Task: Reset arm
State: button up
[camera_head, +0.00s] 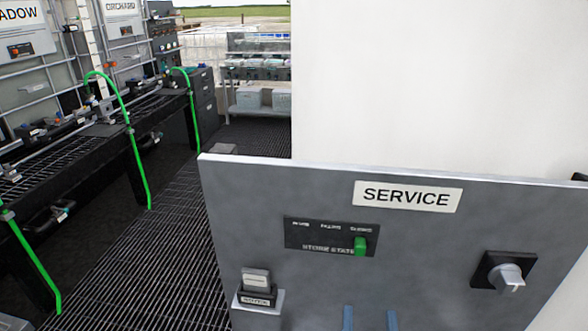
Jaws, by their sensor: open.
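Two blue-grey upright bars at the bottom edge look like the fingertips of my gripper (369,318). The rest of my gripper and my arm are out of frame. The grey panel (440,260) labelled SERVICE (408,197) stands in front of me. No contact between fingers and panel can be made out.
A white wall (440,85) rises behind. Left, dark grated floor (160,250) runs free beside racks with green hoses (135,150).

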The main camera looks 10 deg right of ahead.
jog(key=w+a+r+n+t+y, duration=0.15)
jog(key=a+r+t, duration=0.3)
jog(key=r, duration=0.95)
jog(key=w+a+r+n+t+y, duration=0.1)
jog(key=w+a+r+t, duration=0.3)
jog(key=r, duration=1)
jog(key=s+a+r+y, duration=0.1)
jog(key=s+a+r, duration=0.1)
jog(key=r, duration=0.3)
jog(key=s+a+r+t+y, duration=0.1)
jog(key=s+a+r, duration=0.1)
jog(key=r, duration=0.3)
jog(key=shift+s+n, duration=0.35)
jog(key=shift+s, duration=0.15)
jog(key=shift+r+t+y, duration=0.1)
jog(key=shift+t+y, duration=0.15)
